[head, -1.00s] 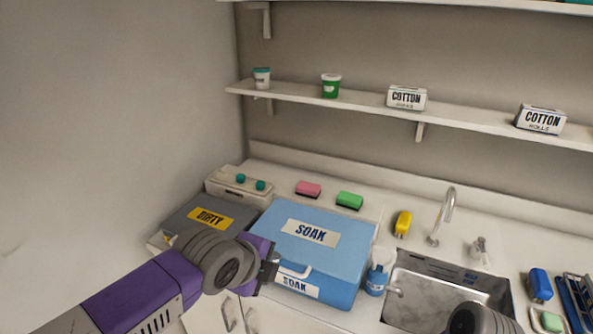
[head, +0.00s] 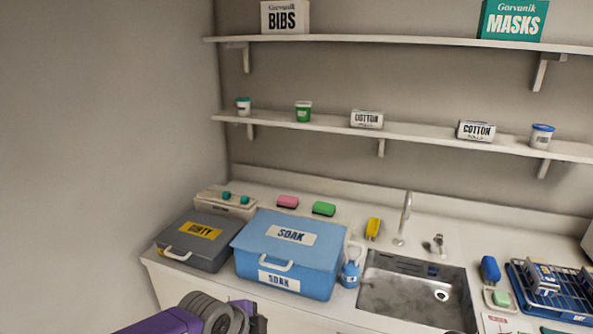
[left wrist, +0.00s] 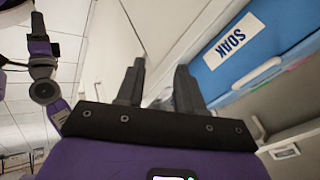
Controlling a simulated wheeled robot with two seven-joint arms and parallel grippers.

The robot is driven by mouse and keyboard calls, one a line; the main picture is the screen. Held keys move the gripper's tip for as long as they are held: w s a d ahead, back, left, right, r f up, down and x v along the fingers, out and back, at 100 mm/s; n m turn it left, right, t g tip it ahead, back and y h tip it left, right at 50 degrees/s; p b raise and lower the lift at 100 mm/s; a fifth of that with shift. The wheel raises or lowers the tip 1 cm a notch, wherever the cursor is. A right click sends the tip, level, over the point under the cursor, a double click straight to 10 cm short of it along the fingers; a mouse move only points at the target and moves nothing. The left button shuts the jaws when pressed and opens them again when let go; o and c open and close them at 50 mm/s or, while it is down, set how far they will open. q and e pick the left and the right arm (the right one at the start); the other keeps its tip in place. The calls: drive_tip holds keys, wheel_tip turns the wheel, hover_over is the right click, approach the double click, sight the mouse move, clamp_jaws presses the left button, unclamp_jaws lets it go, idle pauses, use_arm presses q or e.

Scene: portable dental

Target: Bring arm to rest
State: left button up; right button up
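My left arm comes in at the bottom of the head view, and its gripper (head: 258,322) is low, in front of the counter below the blue SOAK box (head: 338,262). In the left wrist view my left gripper (left wrist: 160,72) has its two dark fingers apart with nothing between them. The SOAK box, with its white handle (left wrist: 258,74), is beyond the fingers to the right and is not touched. Its lid is closed in the head view.
A grey DIRTY box (head: 205,258) stands left of the SOAK box, near the wall. A blue bottle (head: 350,274), a metal sink (head: 405,300) and a blue rack (head: 570,301) line the counter to the right. Shelves (head: 400,125) are above.

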use_arm(q)
drive_tip(key=s+f+n+g, duration=0.15)
drive_tip(key=f+n, duration=0.25)
drive_tip(key=f, duration=0.4)
drive_tip(key=s+f+n+g+p, duration=0.1)
drive_tip(key=s+f+n, duration=0.15)
drive_tip(key=f, duration=0.45)
drive_tip(key=s+f+n+g, duration=0.1)
drive_tip(key=s+f+n, duration=0.1)
drive_tip(key=f+n, duration=0.45)
drive_tip(key=s+a+f+n+g+p, duration=0.1)
drive_tip(key=s+f+n, duration=0.6)
drive_tip(key=s+f, duration=0.5)
drive_tip(key=shift+s+a+f+n+g, duration=0.3)
drive_tip(key=shift+s+f+g, duration=0.05)
drive_tip(key=shift+f, duration=0.6)
